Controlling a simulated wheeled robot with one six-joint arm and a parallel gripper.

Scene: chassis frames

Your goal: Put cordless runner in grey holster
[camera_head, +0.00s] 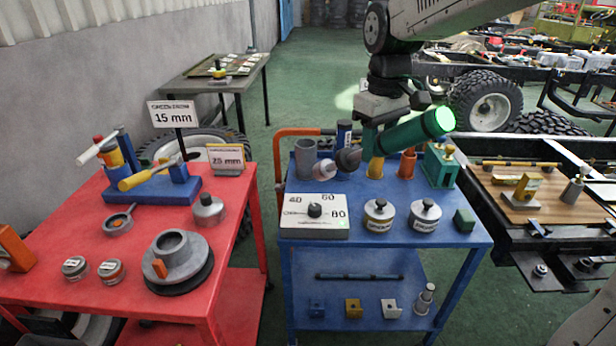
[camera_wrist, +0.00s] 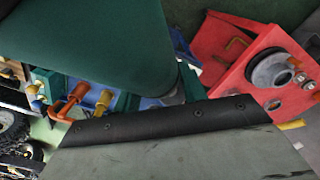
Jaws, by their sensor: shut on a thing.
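The cordless runner (camera_head: 408,133) is a dark green cylinder with a bright green glowing end at the right and a dark grey nose at the lower left. My gripper (camera_head: 380,112) is shut on its body and holds it tilted, nearly level, above the back of the blue cart. The grey holster (camera_head: 305,156) is an upright grey cup at the cart's back left. The runner's nose end lies just right of it; whether they touch I cannot tell. In the wrist view the runner (camera_wrist: 95,45) fills the upper left, and the holster cannot be made out with certainty.
Blue (camera_head: 344,133), yellow (camera_head: 375,167) and orange (camera_head: 407,163) upright parts stand beneath the runner. A green fixture (camera_head: 440,165) is at right. A dial panel (camera_head: 314,215) and two lidded tins (camera_head: 378,213) sit in front. A red table (camera_head: 60,245) stands left.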

